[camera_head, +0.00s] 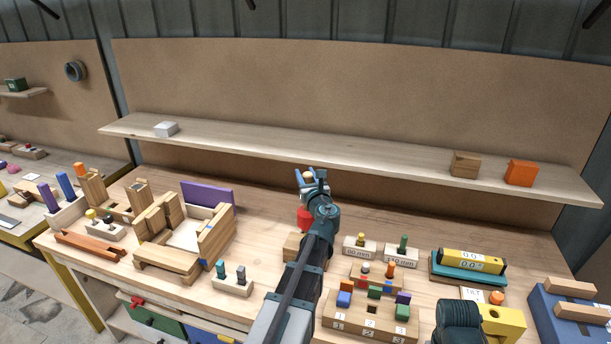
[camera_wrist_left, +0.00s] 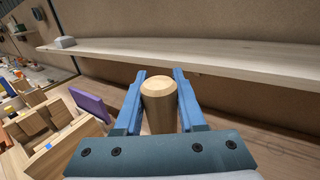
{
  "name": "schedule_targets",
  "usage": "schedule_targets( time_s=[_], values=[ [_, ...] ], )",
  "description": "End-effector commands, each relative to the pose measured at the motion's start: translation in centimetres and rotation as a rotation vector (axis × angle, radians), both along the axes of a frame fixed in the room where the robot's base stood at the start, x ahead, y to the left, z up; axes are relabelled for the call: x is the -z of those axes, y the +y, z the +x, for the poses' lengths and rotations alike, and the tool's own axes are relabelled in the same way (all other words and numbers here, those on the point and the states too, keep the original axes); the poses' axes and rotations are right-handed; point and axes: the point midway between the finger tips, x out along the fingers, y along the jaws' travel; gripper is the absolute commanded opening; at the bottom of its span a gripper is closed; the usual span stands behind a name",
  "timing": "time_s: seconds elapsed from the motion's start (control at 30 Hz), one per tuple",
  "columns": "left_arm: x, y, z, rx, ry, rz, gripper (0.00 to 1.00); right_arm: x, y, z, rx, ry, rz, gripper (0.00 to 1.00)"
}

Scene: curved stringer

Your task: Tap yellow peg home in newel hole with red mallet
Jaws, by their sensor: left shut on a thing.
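My left gripper (camera_head: 313,176) is raised over the back middle of the bench, its fingers shut on the pale wooden handle of the red mallet. The handle (camera_wrist_left: 159,95) stands between the blue fingers in the left wrist view. The red mallet head (camera_head: 304,217) shows below the gripper, partly hidden by my arm. A yellow-topped peg (camera_head: 91,214) stands in a small block at the left, beside a dark green one. Wooden newel-like posts (camera_head: 141,193) stand near it. I cannot make out the newel hole.
A wooden stair assembly (camera_head: 160,258) with a purple board (camera_head: 207,194) occupies the left of the bench. Peg blocks (camera_head: 358,247) and a numbered block (camera_head: 370,322) stand right of my arm. A long shelf (camera_head: 340,158) crosses behind the gripper.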

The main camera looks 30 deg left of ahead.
Motion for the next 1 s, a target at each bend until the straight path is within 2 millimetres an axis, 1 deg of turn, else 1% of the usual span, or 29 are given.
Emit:
schedule_targets(
  time_s=[0.17, 0.27, 0.57, 0.6, 0.63, 0.83, 0.93, 1.0],
  values=[
    [0.4, 0.0, 0.0, 0.000, 0.000, 0.000, 0.00, 0.4, 0.0, 0.0, -0.001, 0.000, 0.000, 0.50],
    [1.2, 0.0, 0.0, 0.000, 0.000, 0.000, 0.00, 1.2, 0.0, 0.0, -0.001, 0.000, 0.000, 0.50],
    [6.6, 0.0, 0.0, 0.000, 0.000, 0.000, 0.00, 6.6, 0.0, 0.0, 0.000, 0.000, 0.000, 0.50],
    [6.5, 0.0, 0.0, 0.000, 0.000, 0.000, 0.00, 6.5, 0.0, 0.0, 0.000, 0.000, 0.000, 0.50],
    [5.9, 0.0, 0.0, 0.000, 0.000, 0.000, 0.00, 5.9, 0.0, 0.0, 0.000, 0.000, 0.000, 0.50],
    [5.3, 0.0, 0.0, 0.000, 0.000, 0.000, 0.00, 5.3, 0.0, 0.0, 0.000, 0.000, 0.000, 0.50],
    [4.2, 0.0, 0.0, 0.000, 0.000, 0.000, 0.00, 4.2, 0.0, 0.0, 0.000, 0.000, 0.000, 0.50],
    [3.0, 0.0, 0.0, 0.000, 0.000, 0.000, 0.00, 3.0, 0.0, 0.0, 0.000, 0.000, 0.000, 0.50]
  ],
)
